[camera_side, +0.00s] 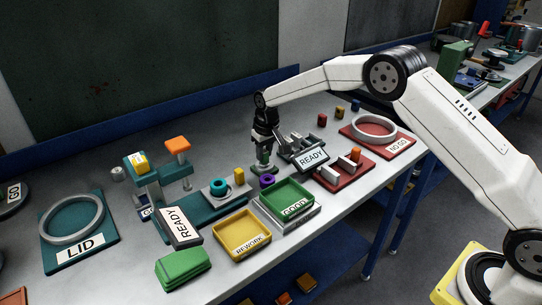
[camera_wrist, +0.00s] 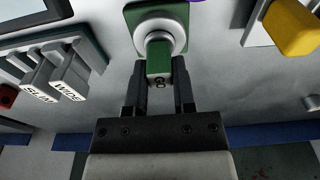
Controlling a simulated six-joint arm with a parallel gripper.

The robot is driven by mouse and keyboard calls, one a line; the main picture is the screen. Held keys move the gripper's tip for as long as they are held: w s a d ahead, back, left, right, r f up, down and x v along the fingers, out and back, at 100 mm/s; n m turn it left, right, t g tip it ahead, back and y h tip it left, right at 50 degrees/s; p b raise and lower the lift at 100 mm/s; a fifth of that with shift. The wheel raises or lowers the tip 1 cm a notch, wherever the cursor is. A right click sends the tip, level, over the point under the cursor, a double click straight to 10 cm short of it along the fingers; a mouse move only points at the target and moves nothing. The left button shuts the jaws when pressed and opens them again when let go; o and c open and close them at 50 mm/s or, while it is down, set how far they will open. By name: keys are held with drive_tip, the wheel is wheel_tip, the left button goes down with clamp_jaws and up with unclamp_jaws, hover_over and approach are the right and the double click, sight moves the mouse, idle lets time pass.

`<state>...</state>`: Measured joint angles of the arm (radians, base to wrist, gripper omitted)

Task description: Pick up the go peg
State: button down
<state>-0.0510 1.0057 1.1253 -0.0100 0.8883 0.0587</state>
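A green peg (camera_wrist: 158,58) stands in a round pale collar on a green square base (camera_wrist: 133,15) in the wrist view. Two dark round marks show on its near end. I take it for the go peg, but no label on it is readable. My gripper (camera_wrist: 159,75) has its two dark fingers apart, one on each side of the peg. I cannot tell whether they touch it. In the side view my gripper (camera_side: 264,150) points down over the peg's holder (camera_side: 262,169), and the peg is mostly hidden.
A purple ring (camera_side: 267,181), yellow peg (camera_side: 239,176) and green GOOD tray (camera_side: 287,199) lie in front. A red NO-GO plate (camera_side: 398,149) is farther right. Some bare table shows behind my gripper.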

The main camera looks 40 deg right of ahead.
sight(265, 151)
drive_tip(key=shift+r, duration=0.1)
idle(0.3)
drive_tip(key=shift+r, duration=1.5)
drive_tip(key=shift+s+r, duration=0.2)
drive_tip(key=shift+r, duration=0.05)
drive_tip(key=s+r, duration=0.9)
drive_tip(key=s, duration=0.4)
drive_tip(key=shift+s+d+r, duration=0.15)
drive_tip(key=shift+s+d, duration=0.15)
